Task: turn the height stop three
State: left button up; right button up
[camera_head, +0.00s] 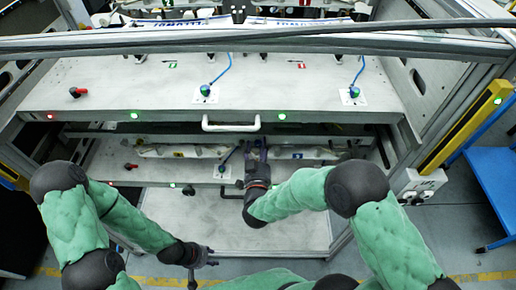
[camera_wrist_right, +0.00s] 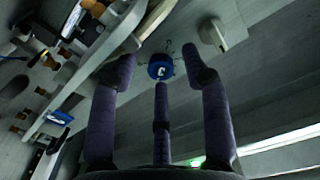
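A round blue knob (camera_wrist_right: 160,67) with a white mark like a "C" shows in the right wrist view, beyond my fingertips. I cannot tell from its mark whether it is height stop three. My right gripper (camera_wrist_right: 158,75) is open, its three dark fingers spread around the line to the knob, with no clear contact. In the head view my right gripper (camera_head: 257,148) reaches over the lower shelf (camera_head: 200,172) and hides part of it. My left gripper (camera_head: 207,256) hangs low in front of the lower panel, apart from the shelves; its finger opening is too small to judge.
The upper drawer (camera_head: 100,115) with a white handle (camera_head: 230,124) overhangs the lower shelf. Blue-corded knobs (camera_head: 207,91) and a red knob (camera_head: 76,91) stand on it. A yellow post (camera_head: 465,125) and blue table (camera_head: 495,180) are at right.

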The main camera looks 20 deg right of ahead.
grip_shut()
jog(key=shift+m+b, duration=0.3)
jog(key=shift+o, duration=0.6)
grip_release()
jog(key=v, duration=1.2)
